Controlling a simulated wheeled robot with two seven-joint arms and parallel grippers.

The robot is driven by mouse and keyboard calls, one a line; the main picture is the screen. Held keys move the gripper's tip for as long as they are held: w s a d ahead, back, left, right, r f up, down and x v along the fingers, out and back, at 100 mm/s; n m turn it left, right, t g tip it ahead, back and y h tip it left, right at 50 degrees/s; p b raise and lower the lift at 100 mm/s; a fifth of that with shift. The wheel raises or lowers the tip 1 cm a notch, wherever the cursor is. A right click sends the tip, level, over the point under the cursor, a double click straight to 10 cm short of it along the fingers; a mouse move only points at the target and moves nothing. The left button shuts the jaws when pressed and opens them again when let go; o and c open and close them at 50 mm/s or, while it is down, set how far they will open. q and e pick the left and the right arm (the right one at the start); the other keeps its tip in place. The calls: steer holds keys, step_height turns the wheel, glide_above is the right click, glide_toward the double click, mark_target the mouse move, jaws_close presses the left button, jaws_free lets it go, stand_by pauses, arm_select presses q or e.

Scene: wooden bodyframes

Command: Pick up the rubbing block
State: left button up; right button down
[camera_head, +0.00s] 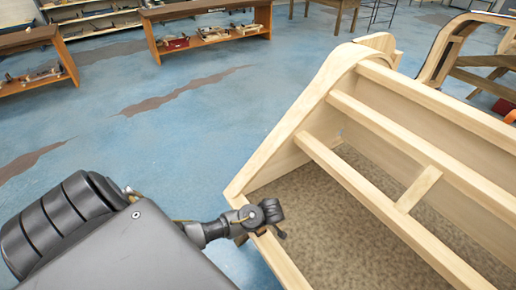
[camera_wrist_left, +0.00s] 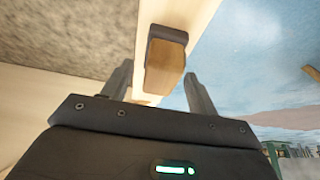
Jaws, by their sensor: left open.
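The rubbing block (camera_wrist_left: 164,62), wooden with a dark cap on one end, lies on a pale wooden rail (camera_wrist_left: 178,12) in the left wrist view. My left gripper (camera_wrist_left: 159,72) is open, with one finger on each side of the block's near end. Gaps show between the fingers and the block. In the head view my left gripper (camera_head: 266,217) is over the near-left edge of the wooden bodyframe (camera_head: 285,262). There I cannot tell the block apart from the dark gripper parts. My right gripper is not in view.
The bodyframe's slanted rails (camera_head: 375,205) and a brown textured panel (camera_head: 318,225) lie right of my gripper. A second curved frame (camera_head: 440,55) stands at the back right. Wooden benches (camera_head: 205,40) with tools stand far back. The blue floor (camera_head: 190,130) between is clear.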

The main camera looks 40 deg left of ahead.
arm_select(q)
steer(key=shift+f, duration=0.15)
steer(key=c, duration=1.1)
